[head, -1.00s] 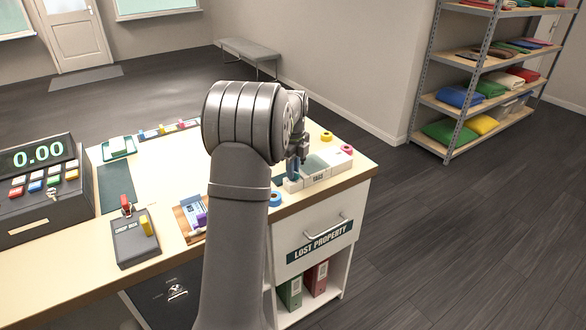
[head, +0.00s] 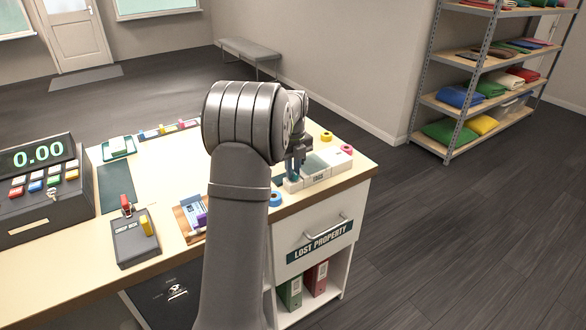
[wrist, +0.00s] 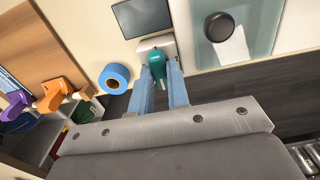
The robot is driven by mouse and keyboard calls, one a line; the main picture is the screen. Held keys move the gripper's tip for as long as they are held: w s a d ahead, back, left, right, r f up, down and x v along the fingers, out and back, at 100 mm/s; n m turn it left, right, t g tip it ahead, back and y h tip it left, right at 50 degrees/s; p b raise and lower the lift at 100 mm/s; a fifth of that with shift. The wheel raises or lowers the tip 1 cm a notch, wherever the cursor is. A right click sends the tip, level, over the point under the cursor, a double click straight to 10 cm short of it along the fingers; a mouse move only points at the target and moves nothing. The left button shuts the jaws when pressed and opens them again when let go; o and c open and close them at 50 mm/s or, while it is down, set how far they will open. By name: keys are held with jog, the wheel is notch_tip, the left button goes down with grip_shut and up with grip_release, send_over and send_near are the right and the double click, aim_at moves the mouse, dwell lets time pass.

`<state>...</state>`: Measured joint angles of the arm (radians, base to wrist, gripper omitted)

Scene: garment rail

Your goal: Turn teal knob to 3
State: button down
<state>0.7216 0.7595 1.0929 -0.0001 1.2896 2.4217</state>
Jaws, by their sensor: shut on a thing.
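In the wrist view, the teal knob (wrist: 157,68) sits between the two blue-grey fingers of my gripper (wrist: 165,88). The fingers are shut on it. The knob stands against a small white block (wrist: 154,44); no scale numbers can be read there. In the head view, my gripper (head: 297,172) points down at the left end of the low white device (head: 318,178) on the counter's right part. The knob cannot be made out there behind my fingers, and its setting cannot be read.
A blue tape roll (head: 275,199) lies just left of the device; yellow (head: 326,136) and pink (head: 347,150) rolls are close by. A round black knob (wrist: 219,27) is near my gripper. The counter edge is close, above the lost property drawer (head: 322,240).

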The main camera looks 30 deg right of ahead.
jog(key=c, duration=1.4)
grip_release()
notch_tip(320, 180, up, 18)
jog(key=shift+f, duration=0.25)
jog(key=shift+f, duration=0.1)
notch_tip(320, 180, down, 17)
jog(key=shift+f, duration=0.15)
